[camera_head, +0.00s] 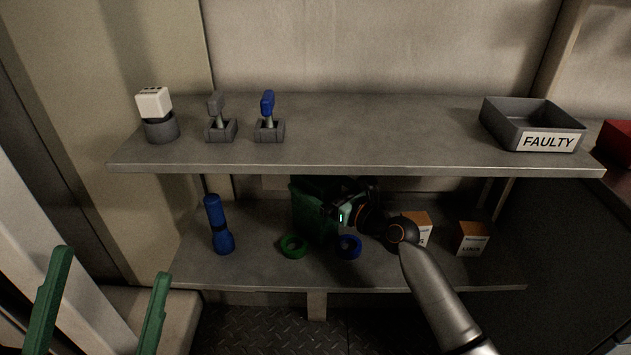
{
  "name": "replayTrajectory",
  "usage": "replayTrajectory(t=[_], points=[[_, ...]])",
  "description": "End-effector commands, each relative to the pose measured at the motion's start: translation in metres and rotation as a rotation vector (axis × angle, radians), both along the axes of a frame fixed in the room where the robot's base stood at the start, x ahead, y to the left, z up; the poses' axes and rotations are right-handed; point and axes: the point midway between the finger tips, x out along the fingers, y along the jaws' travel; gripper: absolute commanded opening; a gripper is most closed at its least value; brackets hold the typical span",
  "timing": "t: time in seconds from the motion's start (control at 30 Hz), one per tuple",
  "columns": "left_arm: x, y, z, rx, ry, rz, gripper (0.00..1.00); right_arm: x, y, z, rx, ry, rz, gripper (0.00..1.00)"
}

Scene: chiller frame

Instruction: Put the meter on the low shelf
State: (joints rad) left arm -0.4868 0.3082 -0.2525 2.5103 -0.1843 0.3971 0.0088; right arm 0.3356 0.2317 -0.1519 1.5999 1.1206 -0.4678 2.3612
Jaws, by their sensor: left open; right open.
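The low shelf (262,268) runs beneath the upper shelf. A dark green boxy thing (312,222) stands upright on it near the middle. It may be the meter, but its face is not clear to me. My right arm reaches in from the lower right, and my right gripper (338,208) is open at the right side of this green thing. My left gripper (112,264) is open and empty at the lower left, in front of the shelves.
The low shelf also holds a blue flashlight (218,226), green tape (294,246), blue tape (349,247) and small boxes (472,239).

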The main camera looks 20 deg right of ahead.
Motion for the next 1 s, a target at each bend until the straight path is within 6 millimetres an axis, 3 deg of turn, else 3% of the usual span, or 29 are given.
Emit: replayTrajectory(t=[0.27,0.7,1.0], points=[[0.0,0.0,0.007,-0.004,0.001,-0.002,1.0,-0.009,-0.005,0.004,0.0,0.001,-0.001,1.0],[-0.001,0.002,0.027,-0.007,-0.012,0.0,1.0,-0.082,-0.045,0.004,-0.002,0.002,0.0,1.0],[-0.002,0.003,0.029,-0.002,-0.019,0.003,1.0,-0.104,-0.057,0.003,-0.001,0.0,0.001,1.0]])
